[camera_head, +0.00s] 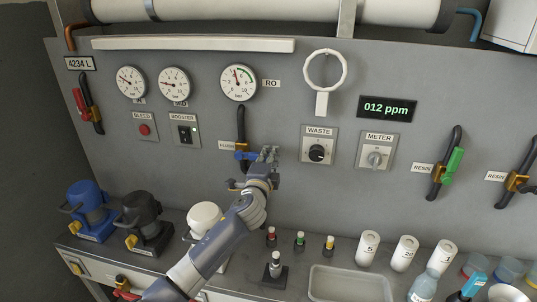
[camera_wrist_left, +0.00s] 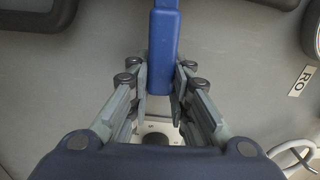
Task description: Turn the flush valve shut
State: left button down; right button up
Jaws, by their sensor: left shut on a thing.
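The flush valve sits on a black vertical hose on the grey panel, beside a label reading FLUSH (camera_head: 227,146). Its blue handle (camera_head: 243,155) points right, across the line of the hose. My left gripper (camera_head: 268,154) is at the right end of this handle, shut on it. In the left wrist view the blue handle (camera_wrist_left: 165,45) runs down from the top edge, and its end lies between the two fingers of my left gripper (camera_wrist_left: 164,95). In the head view the fingers partly hide the handle's end. My right gripper is not in view.
The waste knob (camera_head: 316,153) and meter knob (camera_head: 374,159) are right of my gripper. A gauge (camera_head: 239,82) is above it. Below, the bench holds a white pump (camera_head: 205,218), small capped vials (camera_head: 300,241), white cartridges (camera_head: 368,249) and a clear tray (camera_head: 350,270).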

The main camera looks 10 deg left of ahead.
pick_arm(q)
jog(key=shift+f+m, duration=0.55)
jog(key=shift+m, duration=0.05)
jog(key=c, duration=1.4)
grip_release()
jog(key=shift+c, duration=0.2)
jog(key=shift+s, duration=0.1)
jog(key=s, duration=1.2)
jog(key=shift+a, duration=0.2)
jog(key=shift+w, duration=0.1)
